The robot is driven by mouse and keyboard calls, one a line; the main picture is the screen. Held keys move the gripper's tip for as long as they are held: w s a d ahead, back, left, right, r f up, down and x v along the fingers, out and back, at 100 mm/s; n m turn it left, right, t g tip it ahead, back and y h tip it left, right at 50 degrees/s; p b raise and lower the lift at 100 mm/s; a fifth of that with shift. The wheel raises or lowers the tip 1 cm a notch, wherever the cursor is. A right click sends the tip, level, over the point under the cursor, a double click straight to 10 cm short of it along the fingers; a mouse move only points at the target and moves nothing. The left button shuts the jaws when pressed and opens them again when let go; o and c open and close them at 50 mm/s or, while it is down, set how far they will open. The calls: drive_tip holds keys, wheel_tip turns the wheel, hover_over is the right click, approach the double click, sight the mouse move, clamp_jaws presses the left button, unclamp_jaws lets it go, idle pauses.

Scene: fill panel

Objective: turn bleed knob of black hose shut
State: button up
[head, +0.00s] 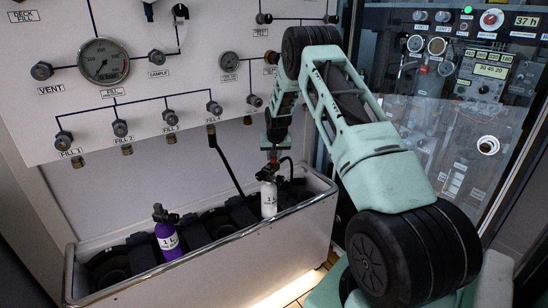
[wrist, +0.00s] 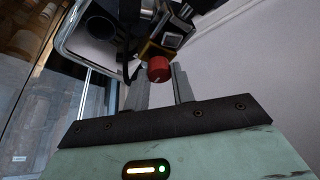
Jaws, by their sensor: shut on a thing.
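A red knob (wrist: 158,69) shows between the fingertips of my gripper (wrist: 162,76) in the wrist view, and the fingers are shut on it. In the head view my gripper (head: 272,153) points down just above the white cylinder (head: 268,198) in the trough. A black hose (head: 228,168) runs from below the FILL 4 valve (head: 214,108) down toward the trough. A short black hose bend (head: 287,161) shows beside my gripper. The knob's own markings are too small to read, and my gripper hides it in the head view.
A purple cylinder (head: 167,238) stands in the left part of the metal trough (head: 225,252), with dark empty holders between the two cylinders. The white fill panel (head: 185,70) with gauges and valves rises behind. A glass-fronted control panel (head: 450,150) stands at the right.

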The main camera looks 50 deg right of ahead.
idle(0.3)
drive_tip(key=o, duration=1)
drive_tip(key=b+v, duration=0.1)
drive_tip(key=v, duration=1.6)
drive_tip(key=shift+a+r, duration=0.2)
